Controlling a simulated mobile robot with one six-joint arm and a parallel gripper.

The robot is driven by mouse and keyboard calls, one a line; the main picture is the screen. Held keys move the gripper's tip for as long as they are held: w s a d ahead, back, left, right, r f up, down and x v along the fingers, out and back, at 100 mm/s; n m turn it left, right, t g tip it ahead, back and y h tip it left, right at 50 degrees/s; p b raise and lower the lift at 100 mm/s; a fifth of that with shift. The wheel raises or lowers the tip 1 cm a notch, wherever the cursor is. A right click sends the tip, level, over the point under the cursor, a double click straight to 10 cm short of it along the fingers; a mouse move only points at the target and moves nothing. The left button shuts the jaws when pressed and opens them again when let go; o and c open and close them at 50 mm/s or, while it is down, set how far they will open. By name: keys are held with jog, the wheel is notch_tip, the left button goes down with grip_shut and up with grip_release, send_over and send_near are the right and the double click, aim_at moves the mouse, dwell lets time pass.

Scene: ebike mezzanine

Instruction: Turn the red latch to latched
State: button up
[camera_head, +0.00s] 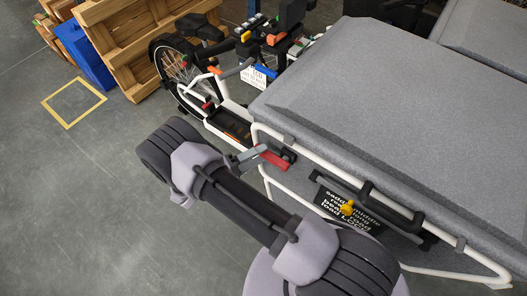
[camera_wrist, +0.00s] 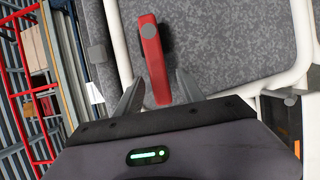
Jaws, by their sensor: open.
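The red latch (camera_head: 272,157) is a short red lever on the side of the grey covered cargo box (camera_head: 380,80), near its left corner. In the wrist view the red latch (camera_wrist: 156,62) is a long bar with a grey round pivot near its top end. My gripper (camera_wrist: 158,88) is open, with one finger on each side of the latch's lower end. A gap shows on both sides, so it does not appear clamped. In the head view my gripper (camera_head: 246,157) is at the latch, partly hidden by my arm.
A white tube frame (camera_head: 345,212) runs around the box. A black handle (camera_head: 392,207), a yellow knob (camera_head: 347,208) and a black sign (camera_head: 345,222) are to the right of the latch. A bicycle front (camera_head: 228,110), wooden pallets (camera_head: 125,40) and a blue bin (camera_head: 92,66) stand behind. The floor at left is clear.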

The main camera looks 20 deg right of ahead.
jog(key=shift+x, duration=1.05)
grip_shut()
dwell(0.6)
